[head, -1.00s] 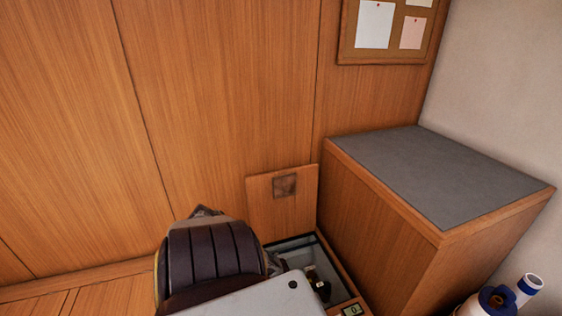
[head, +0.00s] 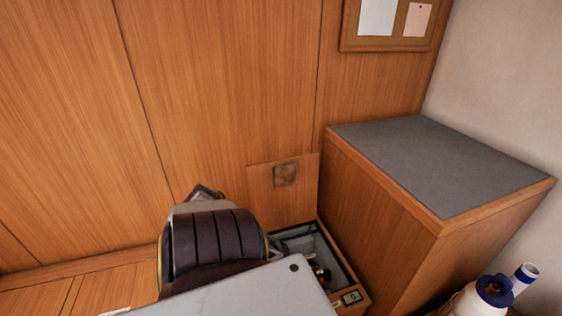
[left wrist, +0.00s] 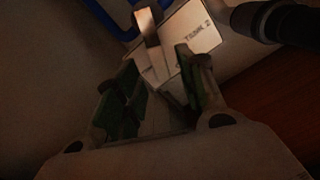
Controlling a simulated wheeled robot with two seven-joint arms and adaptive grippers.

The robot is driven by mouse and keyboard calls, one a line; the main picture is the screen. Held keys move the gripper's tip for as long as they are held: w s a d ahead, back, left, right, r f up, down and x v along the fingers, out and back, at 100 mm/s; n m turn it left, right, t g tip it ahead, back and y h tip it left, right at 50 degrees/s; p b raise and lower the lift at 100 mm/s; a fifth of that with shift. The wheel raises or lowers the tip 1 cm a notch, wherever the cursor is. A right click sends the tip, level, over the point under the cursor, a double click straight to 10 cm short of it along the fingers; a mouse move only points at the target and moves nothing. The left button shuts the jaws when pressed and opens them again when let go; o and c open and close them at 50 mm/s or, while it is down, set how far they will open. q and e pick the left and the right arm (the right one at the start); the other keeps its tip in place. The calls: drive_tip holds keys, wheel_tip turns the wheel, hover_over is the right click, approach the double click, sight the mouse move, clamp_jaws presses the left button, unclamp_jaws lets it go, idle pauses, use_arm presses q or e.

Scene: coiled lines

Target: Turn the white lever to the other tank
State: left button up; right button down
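In the left wrist view my left gripper (left wrist: 158,65) is open, its two dark green-padded fingers apart. A pale strip, apparently the white lever (left wrist: 152,38), stands just beyond and between the fingertips; I cannot tell whether either finger touches it. Behind it is a white label plate reading "TANK 2" (left wrist: 200,32). Another pale plate, lower and to the left, is partly hidden by the fingers. In the head view the open floor compartment (head: 338,258) holds small dark and pale fittings, but the lever cannot be made out there. My right gripper is not in view.
A blue pipe (left wrist: 104,14) and a black cylinder (left wrist: 275,20) flank the label. A wooden box with a grey top (head: 440,165) stands right of the compartment. A dark ribbed object (head: 215,242) is left of it. A small display (head: 352,297) sits at its front edge.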

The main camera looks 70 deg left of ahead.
use_arm(q)
wheel_tip(320, 180, up, 10)
idle(1.1)
drive_tip(key=shift+f, duration=0.1)
